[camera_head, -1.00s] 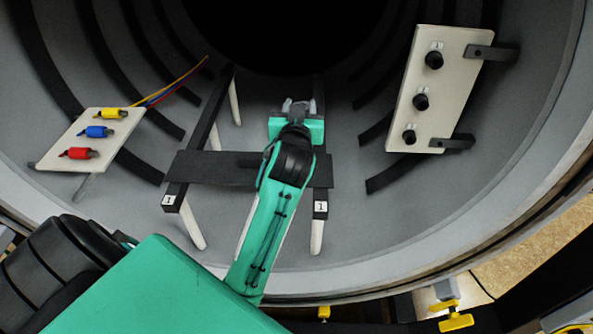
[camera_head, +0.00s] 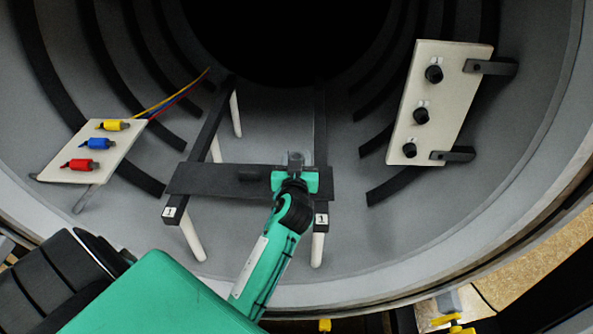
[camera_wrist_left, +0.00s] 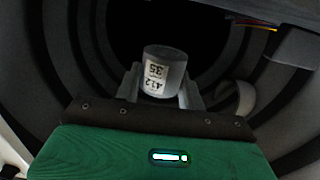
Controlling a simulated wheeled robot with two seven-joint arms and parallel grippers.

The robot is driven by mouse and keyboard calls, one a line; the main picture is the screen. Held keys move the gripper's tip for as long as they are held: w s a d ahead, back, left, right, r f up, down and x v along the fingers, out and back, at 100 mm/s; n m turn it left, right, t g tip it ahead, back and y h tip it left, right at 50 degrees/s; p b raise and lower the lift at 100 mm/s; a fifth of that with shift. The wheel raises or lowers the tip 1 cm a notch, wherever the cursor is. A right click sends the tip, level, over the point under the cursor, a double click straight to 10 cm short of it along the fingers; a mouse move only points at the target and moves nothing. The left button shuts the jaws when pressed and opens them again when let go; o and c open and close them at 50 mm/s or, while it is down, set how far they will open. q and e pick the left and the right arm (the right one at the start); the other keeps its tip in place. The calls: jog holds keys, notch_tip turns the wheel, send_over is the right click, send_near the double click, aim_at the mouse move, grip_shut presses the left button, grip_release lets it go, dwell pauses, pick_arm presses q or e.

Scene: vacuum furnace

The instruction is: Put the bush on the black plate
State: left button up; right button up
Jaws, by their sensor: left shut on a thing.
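The bush is a grey cylinder (camera_wrist_left: 163,73) with a white number label, held between the fingers of my left gripper (camera_wrist_left: 160,88) in the left wrist view. In the head view my left gripper (camera_head: 295,172) is at the right part of the black plate (camera_head: 215,180), by the right rail. The bush (camera_head: 295,157) shows there as a small grey shape at the fingertips. The black plate lies across two dark rails. I cannot tell whether the bush touches the plate. A small dark piece (camera_head: 252,174) is on the plate, left of the gripper. My right gripper is not in view.
The dark rails (camera_head: 204,140) stand on white legs inside the round chamber. A pale panel (camera_head: 95,153) with yellow, blue and red connectors is at left. A pale panel (camera_head: 440,100) with black knobs is at right. The plate's left part is clear.

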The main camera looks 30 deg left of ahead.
pick_arm(q)
notch_tip(320, 180, down, 4)
jog(key=shift+f, duration=0.25)
jog(key=shift+f, duration=0.2)
jog(key=o, duration=1.2)
jog(key=shift+c, duration=0.2)
jog(key=shift+r, duration=0.15)
